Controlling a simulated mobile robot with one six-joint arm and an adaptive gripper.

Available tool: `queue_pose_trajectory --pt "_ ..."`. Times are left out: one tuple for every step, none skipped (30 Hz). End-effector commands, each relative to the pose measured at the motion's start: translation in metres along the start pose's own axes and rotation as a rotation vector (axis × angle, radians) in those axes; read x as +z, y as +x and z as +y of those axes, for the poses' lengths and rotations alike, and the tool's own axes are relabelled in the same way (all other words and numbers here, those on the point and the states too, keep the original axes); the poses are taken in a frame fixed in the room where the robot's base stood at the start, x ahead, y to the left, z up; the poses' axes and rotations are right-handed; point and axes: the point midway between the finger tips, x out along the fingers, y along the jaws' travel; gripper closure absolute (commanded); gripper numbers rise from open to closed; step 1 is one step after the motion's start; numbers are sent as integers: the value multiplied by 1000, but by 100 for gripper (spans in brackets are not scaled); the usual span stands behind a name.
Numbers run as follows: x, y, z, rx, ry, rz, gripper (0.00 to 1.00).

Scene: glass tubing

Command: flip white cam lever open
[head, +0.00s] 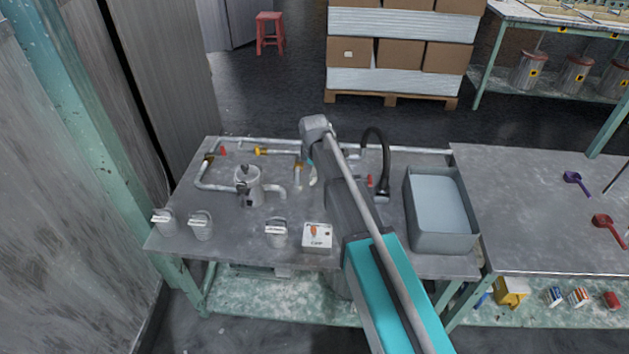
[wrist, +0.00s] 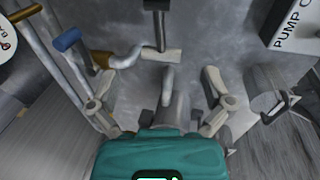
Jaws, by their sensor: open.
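My gripper (wrist: 160,88) is open in the wrist view, its two grey fingers spread wide. A pale lever-like piece (wrist: 168,82) stands on a grey cylindrical fitting (wrist: 178,112) between the fingers, apart from both. Ahead of it, an off-white bar (wrist: 161,54) lies crosswise at the end of a dark stem (wrist: 160,30). I cannot tell for sure which of these is the white cam lever. In the head view, my gripper hangs over the middle of the bench, and my arm hides much of that spot. The lower part of the fitting is hidden by my gripper.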

Motion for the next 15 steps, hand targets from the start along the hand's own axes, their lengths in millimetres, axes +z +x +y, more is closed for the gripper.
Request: queue_pose_trajectory --pt "0 8 0 0 0 0 0" --pt "0 11 0 0 0 0 0" --pt "0 14 0 0 0 0 0" --pt "0 16 0 0 0 0 0" --pt "0 18 0 0 0 0 0" --pt "0 21 0 0 0 0 0" --pt "0 23 0 0 0 0 0" --pt "0 24 0 0 0 0 0" --pt "0 26 0 0 0 0 0" --pt "0 28 0 0 0 0 0" --pt "0 29 0 0 0 0 0" --pt "0 30 0 0 0 0 0" --pt "0 31 0 0 0 0 0" --pt "0 32 0 0 0 0 0" --pt "0 33 0 0 1 0 0"
